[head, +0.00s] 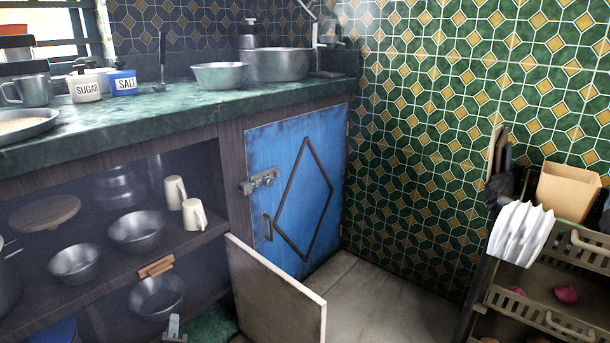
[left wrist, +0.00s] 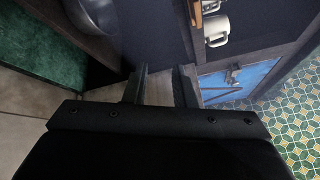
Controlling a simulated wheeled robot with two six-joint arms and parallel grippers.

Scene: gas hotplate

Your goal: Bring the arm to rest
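My left gripper (head: 173,328) shows only as a small grey tip at the bottom edge of the head view, in front of the open lower shelf. In the left wrist view its two dark fingers (left wrist: 160,85) stand apart, with nothing visibly gripped between them. A pale surface, probably the open door panel, shows behind them. My right gripper is in neither view.
A pale open door (head: 275,300) juts out right of the left gripper. Metal bowls (head: 137,230) and white mugs (head: 194,214) stand on the shelves. The blue cupboard door (head: 293,195) is shut. Floor (head: 375,305) is clear before the basket rack (head: 550,300).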

